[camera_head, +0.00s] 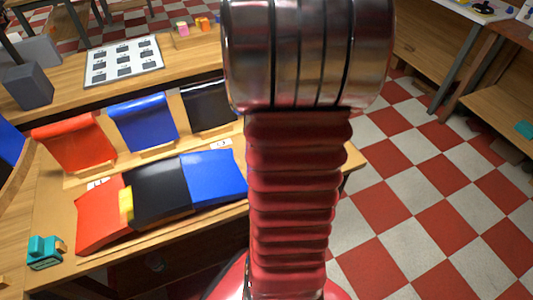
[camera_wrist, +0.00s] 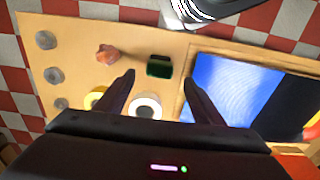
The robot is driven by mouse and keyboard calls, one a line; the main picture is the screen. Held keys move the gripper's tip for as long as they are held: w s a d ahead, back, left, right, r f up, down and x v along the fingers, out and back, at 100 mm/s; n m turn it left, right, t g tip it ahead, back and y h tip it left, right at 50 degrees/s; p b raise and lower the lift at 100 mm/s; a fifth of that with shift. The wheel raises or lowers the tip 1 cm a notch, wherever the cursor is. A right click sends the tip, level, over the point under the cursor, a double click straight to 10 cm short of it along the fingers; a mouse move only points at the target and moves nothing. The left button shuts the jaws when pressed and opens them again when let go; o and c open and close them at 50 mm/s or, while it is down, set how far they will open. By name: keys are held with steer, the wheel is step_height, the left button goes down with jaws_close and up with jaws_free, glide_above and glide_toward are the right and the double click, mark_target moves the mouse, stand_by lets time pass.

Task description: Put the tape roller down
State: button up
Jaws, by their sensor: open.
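My gripper (camera_wrist: 159,77) is open in the wrist view, its two dark fingers spread apart. A dark green block-like thing (camera_wrist: 160,67) lies on the wooden surface between and just beyond the fingertips; it may be the tape roller, but its shape is too small to be sure. A white ring (camera_wrist: 146,107) shows between the fingers, nearer the gripper body. Neither is visibly clamped. In the head view my arm fills the middle and hides the gripper.
The wrist view also shows a yellow ring (camera_wrist: 95,98), an orange-brown lump (camera_wrist: 107,54), several grey discs (camera_wrist: 46,40) and a blue panel (camera_wrist: 232,88). The head view shows red, black and blue panels, a teal thing (camera_head: 45,252) and clear checkered floor (camera_head: 440,215) at right.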

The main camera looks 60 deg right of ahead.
stand_by(0.3)
steer(key=shift+w+a+r, duration=0.1)
steer(key=shift+a, duration=0.05)
steer(key=w+a+r+n+t+h, duration=0.1)
steer(key=w+a+r+n, duration=0.15)
steer(key=a+r, duration=0.35)
steer(key=w+a+r+n+t, duration=0.1)
steer(key=w+a+r, duration=0.3)
steer(key=a, duration=0.5)
steer(key=s+a+r+n+t, duration=0.1)
steer(key=s+a+r, duration=0.1)
steer(key=a, duration=0.6)
steer(key=s+a+r+n+t+y, duration=0.1)
steer(key=a+r+t, duration=0.1)
steer(key=a+r, duration=0.3)
steer(key=a, duration=0.3)
steer(key=shift+s+a+r+n, duration=0.15)
steer(key=shift+s+a+n, duration=0.1)
steer(key=shift+s+n, duration=0.15)
steer(key=shift+c, duration=0.5)
